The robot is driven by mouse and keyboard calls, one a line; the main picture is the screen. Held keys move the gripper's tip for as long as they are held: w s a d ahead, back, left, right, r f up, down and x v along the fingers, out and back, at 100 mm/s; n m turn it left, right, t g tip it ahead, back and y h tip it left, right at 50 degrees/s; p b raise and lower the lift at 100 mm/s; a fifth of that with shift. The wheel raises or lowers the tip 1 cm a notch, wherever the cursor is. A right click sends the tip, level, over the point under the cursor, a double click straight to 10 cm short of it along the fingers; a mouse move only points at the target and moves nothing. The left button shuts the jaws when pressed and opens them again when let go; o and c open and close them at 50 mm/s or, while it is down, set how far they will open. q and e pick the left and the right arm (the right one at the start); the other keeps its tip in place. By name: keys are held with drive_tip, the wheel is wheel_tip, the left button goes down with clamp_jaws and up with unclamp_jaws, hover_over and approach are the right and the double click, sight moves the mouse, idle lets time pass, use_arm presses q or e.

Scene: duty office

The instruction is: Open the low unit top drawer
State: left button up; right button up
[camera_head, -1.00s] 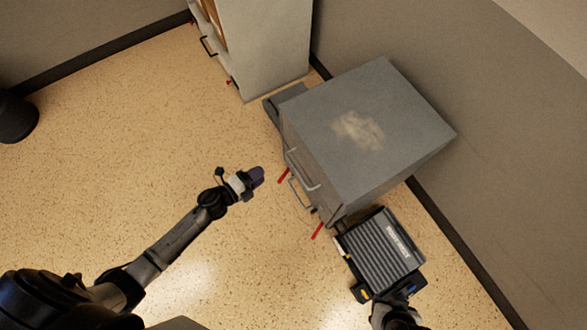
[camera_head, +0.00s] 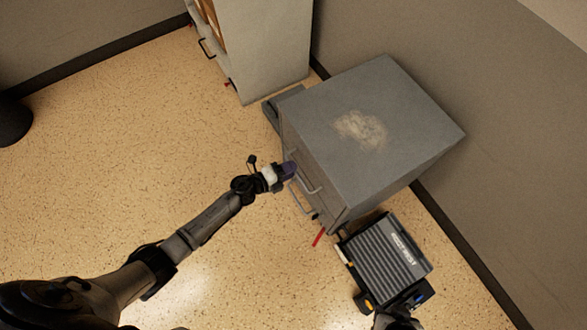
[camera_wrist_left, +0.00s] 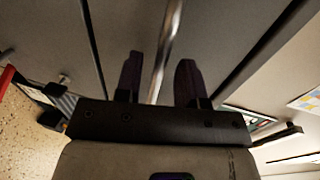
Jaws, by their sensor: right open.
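The low unit (camera_head: 385,100) is a grey cabinet with a worn pale patch on its top. Its top drawer handle (camera_head: 312,186) is a metal bar on the front, and the drawer looks shut. My left gripper (camera_head: 291,170) is at this handle. In the left wrist view its two dark fingers (camera_wrist_left: 158,80) are apart, with the handle bar (camera_wrist_left: 166,45) between them. I cannot tell whether they touch it. My right gripper (camera_head: 396,318) is partly in view at the bottom edge, by a ribbed dark case; its fingers are hard to make out.
The ribbed dark case (camera_head: 385,252) stands beside the low unit. A lower handle (camera_head: 299,200) and a red piece (camera_head: 319,236) stick out from the unit's front. A tall cabinet (camera_head: 268,55) stands behind. Open floor (camera_head: 120,160) lies to the left.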

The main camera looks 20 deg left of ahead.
use_arm(q)
drive_tip(key=shift+x, duration=0.95)
clamp_jaws()
